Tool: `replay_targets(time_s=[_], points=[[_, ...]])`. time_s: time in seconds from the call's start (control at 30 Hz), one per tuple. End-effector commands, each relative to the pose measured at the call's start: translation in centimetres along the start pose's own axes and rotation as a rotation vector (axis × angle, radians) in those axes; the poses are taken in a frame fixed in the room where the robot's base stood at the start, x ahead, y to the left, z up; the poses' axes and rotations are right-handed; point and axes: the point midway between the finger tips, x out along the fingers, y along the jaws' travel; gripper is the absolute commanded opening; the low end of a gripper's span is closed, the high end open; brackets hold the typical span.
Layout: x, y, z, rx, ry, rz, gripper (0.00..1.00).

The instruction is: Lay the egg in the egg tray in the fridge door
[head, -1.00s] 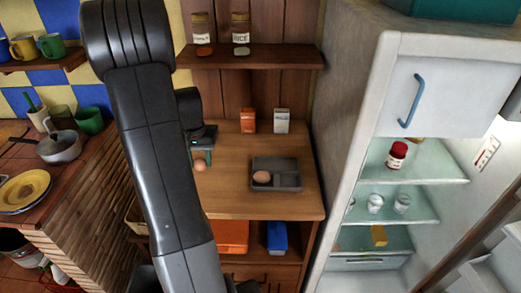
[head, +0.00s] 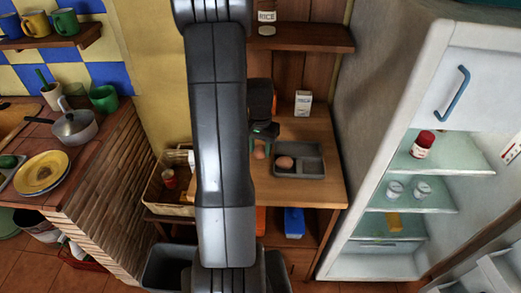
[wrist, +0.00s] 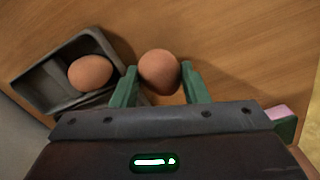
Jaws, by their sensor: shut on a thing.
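My gripper (wrist: 160,84) is shut on a brown egg (wrist: 159,70), held between its two green fingers beside a grey tray (wrist: 28,90). The held egg also shows small in the head view (head: 259,152), partly hidden by the gripper. A second brown egg (head: 284,162) lies in the left part of the grey tray (head: 312,172) on the wooden counter. The fridge (head: 395,150) stands open at the right. Part of its door (head: 490,275) shows at the lower right edge; I cannot make out an egg tray there.
A red-capped jar (head: 422,145), two small glass jars (head: 408,190) and a yellow block (head: 392,221) stand on the fridge shelves. A white carton (head: 303,103) stands at the back of the counter. A brick counter (head: 110,190) with a pan and plates is at the left.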

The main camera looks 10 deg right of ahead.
Motion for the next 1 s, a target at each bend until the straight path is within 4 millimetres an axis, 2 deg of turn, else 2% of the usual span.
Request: replay_targets(time_s=[0.17, 0.57, 0.6, 0.67, 0.7, 1.0], points=[[1.7, 0.0, 0.0, -0.001, 0.000, 0.000, 0.29], [2.3, 0.0, -0.1, -0.001, 0.001, 0.000, 0.29], [2.1, 0.0, -0.1, -0.001, 0.001, -0.001, 0.48], [2.1, 0.0, 0.0, -0.001, 0.001, 0.000, 0.60], [2.1, 0.0, 0.0, -0.001, 0.001, -0.001, 0.62], [1.9, 0.0, -0.1, -0.001, 0.001, -0.001, 0.62]])
